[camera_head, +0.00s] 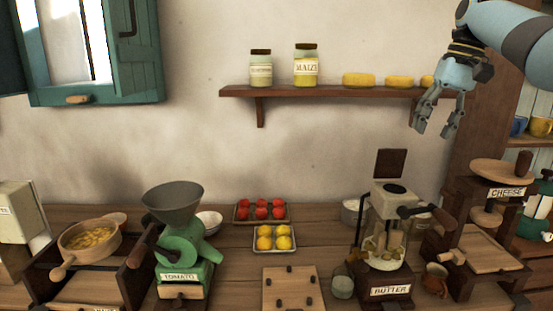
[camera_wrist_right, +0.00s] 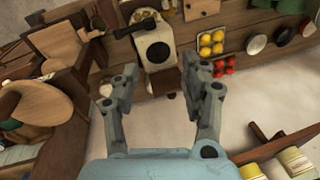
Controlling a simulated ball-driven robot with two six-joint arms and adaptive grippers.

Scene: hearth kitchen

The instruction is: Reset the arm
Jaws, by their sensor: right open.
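My right arm (camera_head: 510,32) comes in from the upper right in the head view. My right gripper (camera_head: 437,122) hangs in the air, fingers pointing down, in front of the right end of the wall shelf and above the counter. Its fingers are apart and nothing is between them. In the right wrist view the gripper (camera_wrist_right: 160,90) also shows apart and empty, with the butter churn (camera_wrist_right: 155,48) beyond the fingers. My left gripper is in neither view.
The wall shelf (camera_head: 300,91) holds jars and yellow blocks. The counter below carries a green tomato mill (camera_head: 186,245), trays of tomatoes and yellow fruit, the butter churn (camera_head: 388,235) and a cheese press (camera_head: 490,225). Open air surrounds the gripper's left side.

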